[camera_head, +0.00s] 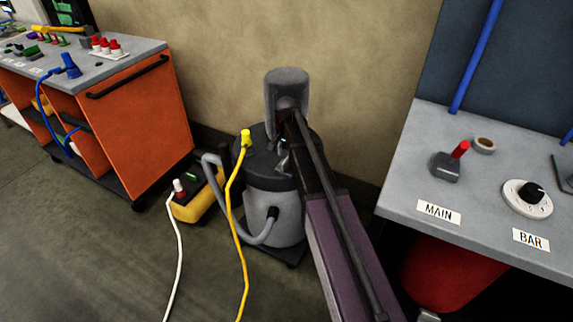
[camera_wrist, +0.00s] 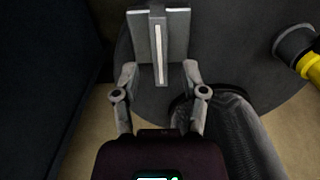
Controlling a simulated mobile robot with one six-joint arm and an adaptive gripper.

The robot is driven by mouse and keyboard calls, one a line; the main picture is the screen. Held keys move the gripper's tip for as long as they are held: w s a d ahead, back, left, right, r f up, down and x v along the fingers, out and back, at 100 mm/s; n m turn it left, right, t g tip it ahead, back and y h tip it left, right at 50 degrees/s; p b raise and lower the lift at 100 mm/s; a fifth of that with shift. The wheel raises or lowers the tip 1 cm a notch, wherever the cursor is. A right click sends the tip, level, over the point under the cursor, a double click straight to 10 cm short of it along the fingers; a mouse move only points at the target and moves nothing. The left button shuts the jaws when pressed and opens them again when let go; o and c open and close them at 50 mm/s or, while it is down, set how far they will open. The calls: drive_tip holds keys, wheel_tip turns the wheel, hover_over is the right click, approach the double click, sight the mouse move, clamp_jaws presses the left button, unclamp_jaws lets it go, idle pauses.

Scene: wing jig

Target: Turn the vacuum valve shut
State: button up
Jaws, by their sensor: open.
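In the head view my arm hides part of the lid and most of my gripper.
A grey hose (camera_head: 238,229) curves beside the drum. A yellow plug (camera_head: 246,140) and cable rise at its lid. A yellow box (camera_head: 193,205) and an orange cart (camera_head: 140,118) stand left.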

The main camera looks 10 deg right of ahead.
sight(286, 159)
drive_tip(key=shift+f+b, duration=1.35)
drive_tip(key=shift+f, duration=0.35)
clamp_jaws()
